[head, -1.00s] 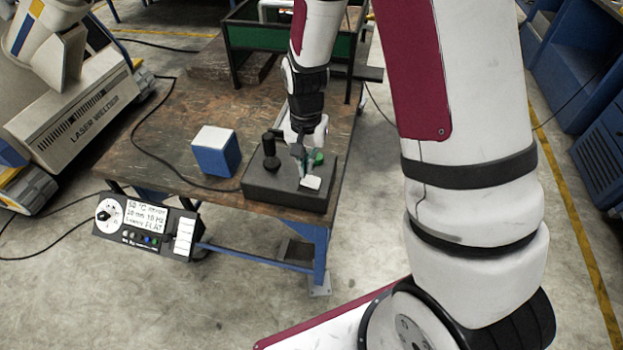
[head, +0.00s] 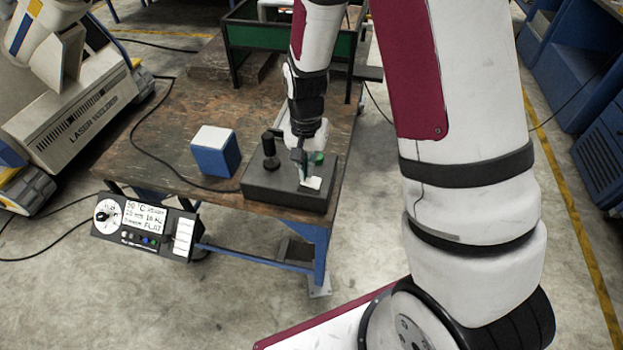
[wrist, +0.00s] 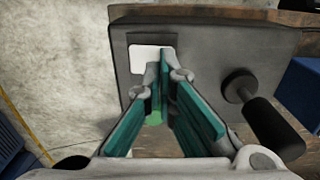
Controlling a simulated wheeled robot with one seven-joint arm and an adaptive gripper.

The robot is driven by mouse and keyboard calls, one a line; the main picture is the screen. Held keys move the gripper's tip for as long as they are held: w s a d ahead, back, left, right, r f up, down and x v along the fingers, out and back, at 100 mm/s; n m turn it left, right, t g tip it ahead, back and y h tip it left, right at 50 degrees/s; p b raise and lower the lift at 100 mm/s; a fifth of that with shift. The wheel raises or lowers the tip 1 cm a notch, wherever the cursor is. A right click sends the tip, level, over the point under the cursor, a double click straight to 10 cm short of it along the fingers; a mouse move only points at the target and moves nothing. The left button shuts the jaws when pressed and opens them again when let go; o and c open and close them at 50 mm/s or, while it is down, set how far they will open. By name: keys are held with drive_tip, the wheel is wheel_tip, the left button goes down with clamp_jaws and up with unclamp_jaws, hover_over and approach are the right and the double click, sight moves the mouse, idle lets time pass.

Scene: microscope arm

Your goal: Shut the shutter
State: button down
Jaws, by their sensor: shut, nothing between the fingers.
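A dark grey box (head: 262,187) sits near the front right corner of the table. On its top are a black knobbed handle (head: 269,150), a green part (head: 318,158) and a small white plate (head: 312,183). I cannot tell for sure which of these is the shutter. My gripper (head: 304,178) points down over the box, between the handle and the white plate. In the wrist view, my gripper's teal fingers (wrist: 159,72) meet at the tips beside the white plate (wrist: 146,58), with nothing between them. The handle (wrist: 238,88) stands apart, to their right. Whether the tips touch the box is unclear.
A blue and white block (head: 216,151) stands on the table (head: 165,140), left of the box. A control panel with a display (head: 147,226) hangs at the table's front. A green-sided bin (head: 255,37) is behind. A cable runs across the tabletop.

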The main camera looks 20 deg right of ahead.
drive_tip(key=shift+f+b, duration=0.4)
drive_tip(key=shift+f, duration=0.45)
idle(0.4)
drive_tip(key=shift+r, duration=0.15)
drive_tip(key=shift+r+p, duration=1.8)
drive_tip(key=shift+r, duration=1.6)
drive_tip(key=shift+r, duration=0.2)
wheel_tip(320, 180, up, 10)
drive_tip(key=n+t, duration=0.1)
drive_tip(key=n, duration=0.1)
hover_over(307, 179)
drive_tip(key=s, duration=0.3)
drive_tip(key=s+r+n+t, duration=0.3)
drive_tip(key=s+r, duration=0.7)
drive_tip(key=r, duration=0.3)
drive_tip(key=s+r+n+t, duration=0.1)
drive_tip(key=s+r+n, duration=0.1)
drive_tip(key=s, duration=0.6)
drive_tip(key=shift+s+r+t, duration=0.3)
drive_tip(key=shift+s+r, duration=0.05)
drive_tip(key=shift+r, duration=0.45)
